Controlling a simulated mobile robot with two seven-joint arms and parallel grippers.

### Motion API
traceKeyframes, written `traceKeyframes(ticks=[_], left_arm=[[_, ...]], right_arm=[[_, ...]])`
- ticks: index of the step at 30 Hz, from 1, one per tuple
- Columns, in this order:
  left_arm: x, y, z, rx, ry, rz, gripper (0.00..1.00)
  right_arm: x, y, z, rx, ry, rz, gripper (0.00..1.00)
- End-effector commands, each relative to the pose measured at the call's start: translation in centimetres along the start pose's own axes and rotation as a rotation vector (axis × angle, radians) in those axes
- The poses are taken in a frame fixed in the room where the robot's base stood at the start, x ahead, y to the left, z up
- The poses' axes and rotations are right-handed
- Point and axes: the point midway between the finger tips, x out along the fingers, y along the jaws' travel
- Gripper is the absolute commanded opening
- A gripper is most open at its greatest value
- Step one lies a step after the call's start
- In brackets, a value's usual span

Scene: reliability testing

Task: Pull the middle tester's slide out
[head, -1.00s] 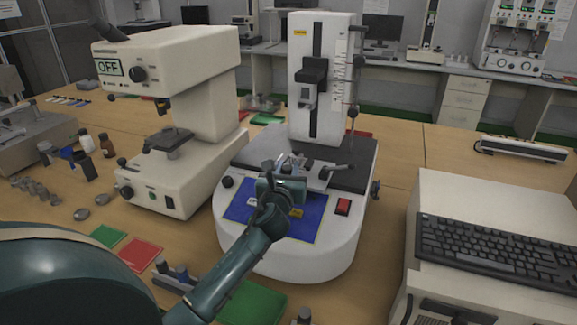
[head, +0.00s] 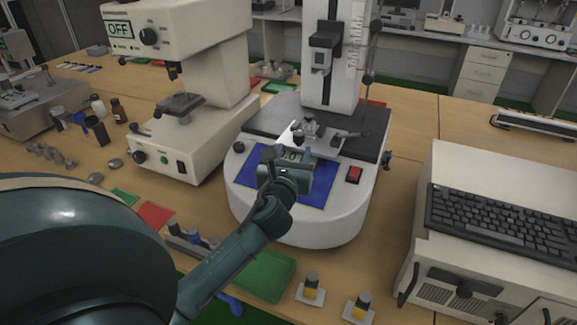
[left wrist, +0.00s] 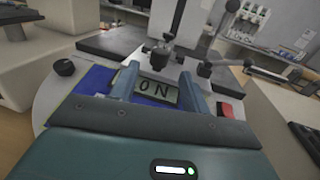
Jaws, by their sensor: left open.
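The middle tester (head: 318,232) is white with a rounded base, a blue front panel (head: 313,190) and a tall column. On its dark deck sits a small metal slide assembly (head: 311,128) with a knob; in the left wrist view it (left wrist: 158,56) lies just beyond my fingertips. My left gripper (head: 287,158) is over the blue panel, in front of the assembly. In the left wrist view my open left gripper (left wrist: 160,84) has its fingers either side of a small display (left wrist: 156,90) with large letters. I cannot tell whether they touch anything. My right gripper is not in view.
A red switch (head: 354,174) is right of the blue panel. A white tester (head: 190,140) marked OFF stands left. A white unit (head: 470,185) with a keyboard stands right. Small weights (head: 312,289), a green tray (head: 262,277) and bottles (head: 98,106) are around.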

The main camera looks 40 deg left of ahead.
Motion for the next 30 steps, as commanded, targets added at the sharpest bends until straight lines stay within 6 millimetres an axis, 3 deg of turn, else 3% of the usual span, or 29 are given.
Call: traceKeyframes(ticks=[3, 9, 30], left_arm=[[-2.5, 0.0, -0.1, 0.000, 0.001, -0.002, 0.47], [-4.8, 0.0, -0.1, 0.000, 0.000, 0.000, 0.47], [-5.2, 0.0, 0.0, 0.000, 0.000, 0.000, 0.47]], right_arm=[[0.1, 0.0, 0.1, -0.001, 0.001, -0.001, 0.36], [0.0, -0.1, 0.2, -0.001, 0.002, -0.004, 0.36], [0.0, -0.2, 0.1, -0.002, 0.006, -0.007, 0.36]])
